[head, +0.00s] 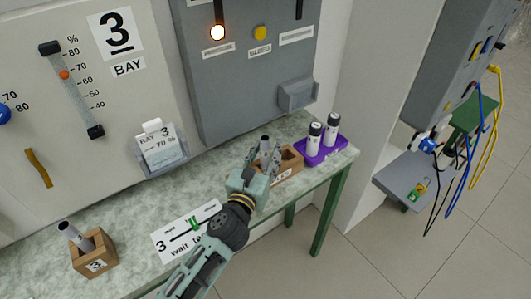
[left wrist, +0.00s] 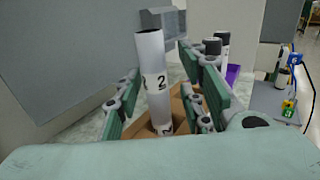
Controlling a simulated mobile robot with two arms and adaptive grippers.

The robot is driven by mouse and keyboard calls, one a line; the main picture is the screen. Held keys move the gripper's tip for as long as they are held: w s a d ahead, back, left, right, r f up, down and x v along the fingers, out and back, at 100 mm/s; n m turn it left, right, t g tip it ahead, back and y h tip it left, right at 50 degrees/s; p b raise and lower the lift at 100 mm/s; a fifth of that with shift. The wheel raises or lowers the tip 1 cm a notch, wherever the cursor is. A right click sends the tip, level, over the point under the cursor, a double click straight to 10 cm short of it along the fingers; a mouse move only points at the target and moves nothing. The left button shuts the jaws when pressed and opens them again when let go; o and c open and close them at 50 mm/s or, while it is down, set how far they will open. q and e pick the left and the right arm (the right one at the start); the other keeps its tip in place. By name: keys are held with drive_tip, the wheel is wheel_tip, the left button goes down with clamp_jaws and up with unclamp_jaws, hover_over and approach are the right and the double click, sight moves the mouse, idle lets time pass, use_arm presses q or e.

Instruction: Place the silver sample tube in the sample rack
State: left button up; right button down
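A silver-grey tube (head: 265,143) marked 2 stands in a wooden block (head: 291,164); in the left wrist view the tube (left wrist: 152,70) rises from the block (left wrist: 178,104), slightly tilted. My left gripper (head: 262,160) is over the block with its fingers on either side of this tube, and the left wrist view shows gaps between finger pads and tube. Another silver-grey tube (head: 68,230) leans in a second wooden block (head: 94,258) marked 3. A purple rack (head: 322,153) holds two white tubes with black caps. Which holder is the sample rack is not marked. My right gripper is out of view.
A grey panel with lamps (head: 250,70) and a small grey ledge (head: 298,95) stand behind the tubes. The purple rack is near the bench's right end.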

use_arm(q)
drive_tip(key=shift+a, duration=0.1)
drive_tip(key=shift+r, duration=0.25)
drive_tip(key=b+v, duration=0.1)
drive_tip(key=v, duration=1.1)
drive_tip(key=shift+f+b, duration=0.15)
drive_tip(key=shift+b, duration=0.15)
